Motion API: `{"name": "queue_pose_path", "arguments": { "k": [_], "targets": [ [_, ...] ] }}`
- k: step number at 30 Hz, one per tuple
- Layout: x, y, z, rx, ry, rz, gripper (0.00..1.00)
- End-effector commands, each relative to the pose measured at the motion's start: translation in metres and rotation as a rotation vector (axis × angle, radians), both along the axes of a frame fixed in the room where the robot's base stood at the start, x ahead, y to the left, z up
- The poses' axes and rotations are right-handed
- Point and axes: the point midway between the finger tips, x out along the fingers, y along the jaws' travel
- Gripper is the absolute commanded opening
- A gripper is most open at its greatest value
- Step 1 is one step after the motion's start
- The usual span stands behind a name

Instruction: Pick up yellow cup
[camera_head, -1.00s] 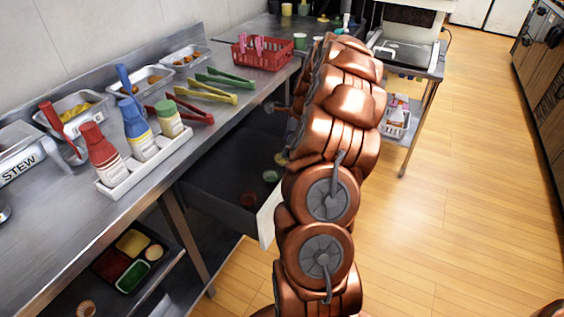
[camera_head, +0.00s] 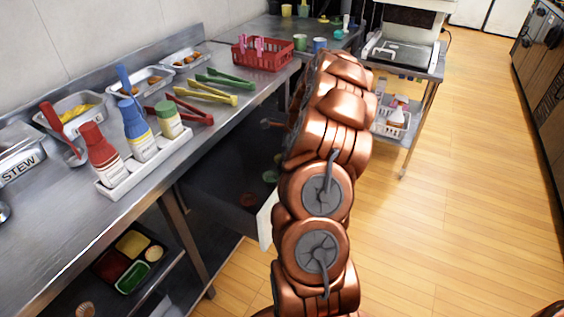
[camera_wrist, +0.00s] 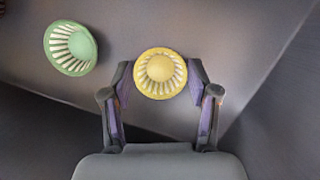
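In the wrist view a round yellow cup (camera_wrist: 161,73) with a pleated, ribbed rim lies on a dark surface, seen from above. My gripper (camera_wrist: 160,90) has its two fingers spread, with the cup between and just beyond their tips; I cannot tell if they touch it. A green cup (camera_wrist: 71,47) of the same kind lies to the left, apart from the gripper. In the head view my copper arm hides the gripper's fingers and much of the dark open drawer (camera_head: 215,190) under the counter.
The counter above holds a squeeze-bottle tray (camera_head: 112,190), tongs (camera_head: 207,91) and a red basket (camera_head: 262,56). The wooden floor (camera_head: 470,190) at right is clear.

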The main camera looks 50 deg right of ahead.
Motion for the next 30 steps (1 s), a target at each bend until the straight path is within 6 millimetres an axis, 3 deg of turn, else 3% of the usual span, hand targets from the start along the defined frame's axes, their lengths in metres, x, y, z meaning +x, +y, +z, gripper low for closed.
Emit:
{"name": "queue_pose_path", "arguments": {
  "k": [6,17,23,30],
  "targets": [
    [0.0,0.0,0.0,0.0,0.0,0.0,0.37],
    [0.0,0.0,0.005,-0.001,-0.001,0.0,0.36],
    [0.0,-0.001,0.028,-0.003,-0.003,0.0,0.36],
    [0.0,-0.001,0.071,-0.003,-0.003,0.0,0.36]
  ]
}}
